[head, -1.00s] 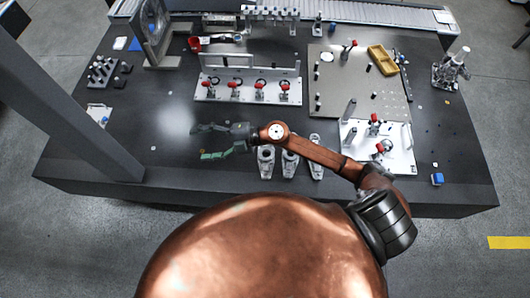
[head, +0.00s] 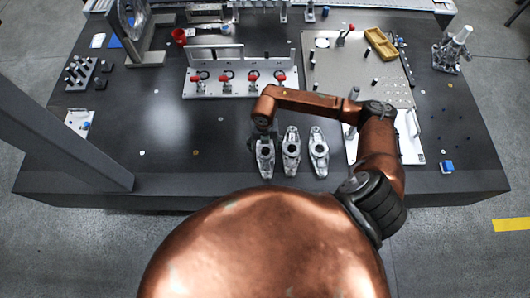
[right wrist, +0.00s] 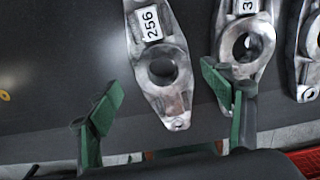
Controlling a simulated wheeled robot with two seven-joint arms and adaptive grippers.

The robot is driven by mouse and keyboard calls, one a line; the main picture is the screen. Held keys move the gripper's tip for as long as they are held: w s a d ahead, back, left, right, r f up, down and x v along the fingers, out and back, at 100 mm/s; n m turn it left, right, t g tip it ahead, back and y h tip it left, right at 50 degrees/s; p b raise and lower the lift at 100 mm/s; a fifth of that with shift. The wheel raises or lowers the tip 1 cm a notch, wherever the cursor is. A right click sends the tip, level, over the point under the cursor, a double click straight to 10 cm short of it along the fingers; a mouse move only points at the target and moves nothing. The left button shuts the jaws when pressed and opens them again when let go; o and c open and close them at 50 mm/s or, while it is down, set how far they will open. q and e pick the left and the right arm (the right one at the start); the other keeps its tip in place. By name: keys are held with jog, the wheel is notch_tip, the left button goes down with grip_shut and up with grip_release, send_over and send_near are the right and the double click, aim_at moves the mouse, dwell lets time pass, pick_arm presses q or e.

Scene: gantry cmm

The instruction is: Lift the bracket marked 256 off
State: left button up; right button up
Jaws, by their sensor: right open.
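The bracket marked 256 (right wrist: 140,60) is a grey metal casting with a round hole and a white label. It lies on the dark table and is the leftmost of three brackets in the head view (head: 265,160). My right gripper (right wrist: 160,92) is open above it. One green fingertip is left of the bracket, the other to its right, overlapping the edge of the second bracket (right wrist: 266,47), whose label begins with 3. In the head view my right gripper (head: 263,138) partly covers bracket 256. My left gripper is not in view.
A third bracket (head: 319,150) lies to the right. Behind stands a white fixture (head: 215,88) with red-knobbed clamps. A light plate (head: 340,75) with a yellow tray (head: 381,43) is at the back right.

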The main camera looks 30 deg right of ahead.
aim_at(265, 154)
jog(key=f, duration=0.4)
jog(key=shift+s+d+f, duration=0.1)
jog(key=shift+s, duration=0.1)
jog(key=shift+c, duration=0.7)
jog(key=c, duration=1.6)
